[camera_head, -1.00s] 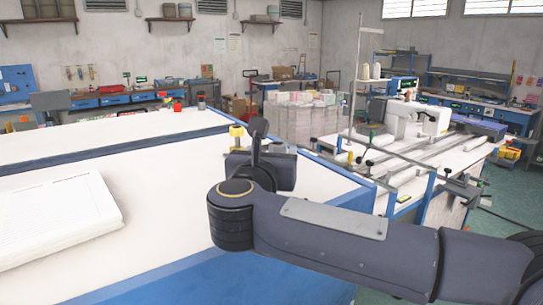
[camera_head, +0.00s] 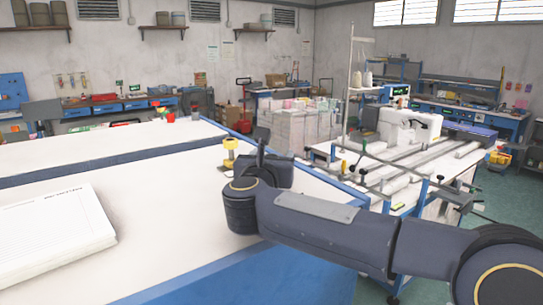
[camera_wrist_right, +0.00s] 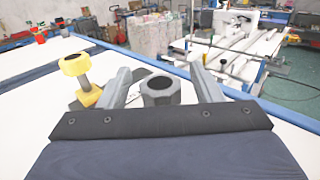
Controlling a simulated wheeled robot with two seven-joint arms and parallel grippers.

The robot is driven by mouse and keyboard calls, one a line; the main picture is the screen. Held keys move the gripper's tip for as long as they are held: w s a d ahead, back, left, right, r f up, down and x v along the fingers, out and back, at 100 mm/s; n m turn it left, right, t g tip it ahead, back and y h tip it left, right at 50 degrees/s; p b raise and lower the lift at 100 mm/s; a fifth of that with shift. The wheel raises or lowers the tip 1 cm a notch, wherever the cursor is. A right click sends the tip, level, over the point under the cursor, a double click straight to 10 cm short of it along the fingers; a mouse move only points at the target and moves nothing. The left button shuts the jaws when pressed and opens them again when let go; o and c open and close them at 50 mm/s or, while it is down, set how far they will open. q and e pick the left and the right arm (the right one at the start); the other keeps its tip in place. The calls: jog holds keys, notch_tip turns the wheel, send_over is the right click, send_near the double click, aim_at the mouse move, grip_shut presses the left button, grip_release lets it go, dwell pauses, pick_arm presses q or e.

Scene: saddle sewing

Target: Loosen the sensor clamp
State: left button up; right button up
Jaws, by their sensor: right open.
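A fixture with a yellow knob (camera_wrist_right: 75,65) on a metal stem over a yellow block (camera_wrist_right: 92,96) stands on the white table. The yellow knob also shows in the head view (camera_head: 230,143). My right gripper (camera_wrist_right: 160,70) is open, its two grey fingers spread on either side of a grey lobed knob (camera_wrist_right: 160,91) with a dark hole. The yellow knob is just left of the left finger. I cannot tell whether the fingers touch the grey knob or which part is the sensor clamp. My left gripper is out of view.
The white table (camera_head: 150,212) has a blue edge. A thick white pad (camera_head: 52,236) lies at its left. A bench with a white sewing machine (camera_head: 410,124) and rails stands beyond at right. Red items (camera_head: 168,116) stand at the table's far end.

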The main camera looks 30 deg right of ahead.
jog(key=c, duration=1)
